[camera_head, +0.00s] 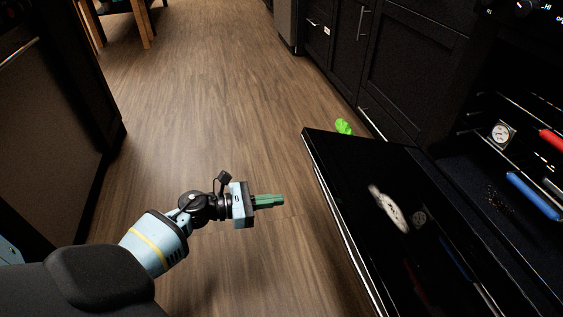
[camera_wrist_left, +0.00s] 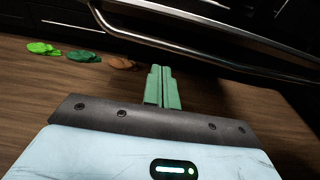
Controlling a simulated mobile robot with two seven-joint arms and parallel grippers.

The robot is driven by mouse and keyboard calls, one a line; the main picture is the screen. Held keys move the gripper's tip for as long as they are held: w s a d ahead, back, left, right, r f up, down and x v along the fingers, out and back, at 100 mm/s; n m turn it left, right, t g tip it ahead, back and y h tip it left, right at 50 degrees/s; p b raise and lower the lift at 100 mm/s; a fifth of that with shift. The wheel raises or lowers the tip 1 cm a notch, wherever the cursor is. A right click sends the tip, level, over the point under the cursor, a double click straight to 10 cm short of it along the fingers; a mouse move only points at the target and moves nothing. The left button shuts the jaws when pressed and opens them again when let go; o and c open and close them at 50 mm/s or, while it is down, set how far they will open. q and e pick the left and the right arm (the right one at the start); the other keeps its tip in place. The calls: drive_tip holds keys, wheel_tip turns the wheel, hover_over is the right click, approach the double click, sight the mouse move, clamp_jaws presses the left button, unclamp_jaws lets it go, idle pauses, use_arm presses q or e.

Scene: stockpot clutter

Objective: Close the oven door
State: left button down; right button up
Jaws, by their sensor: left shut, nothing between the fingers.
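The oven door (camera_head: 365,165) is open, folded down, with a dark glossy inner face and a long metal handle along its left edge. The oven (camera_head: 470,172) is at the right, with its dark inside visible. My left gripper (camera_head: 283,200) is shut and empty, over the floor to the left of the door and apart from it. In the left wrist view my left gripper's green fingers (camera_wrist_left: 163,87) are together, and the metal door handle (camera_wrist_left: 200,47) crosses above them. My right gripper is in neither view.
A bright green item (camera_head: 343,127) lies on the floor beyond the door. The left wrist view shows a light green (camera_wrist_left: 42,48), a dark green (camera_wrist_left: 84,56) and a brown item (camera_wrist_left: 122,63). Inside the oven are a dial thermometer (camera_head: 501,133) and red and blue items. Open floor extends ahead.

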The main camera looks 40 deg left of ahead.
use_arm(q)
drive_tip(key=w+d+r+b, duration=0.1)
drive_tip(key=w+d+r, duration=0.1)
drive_tip(key=w+d, duration=0.4)
drive_tip(key=shift+w+r, duration=0.4)
drive_tip(key=shift+w, duration=0.45)
drive_tip(key=shift+r, duration=0.15)
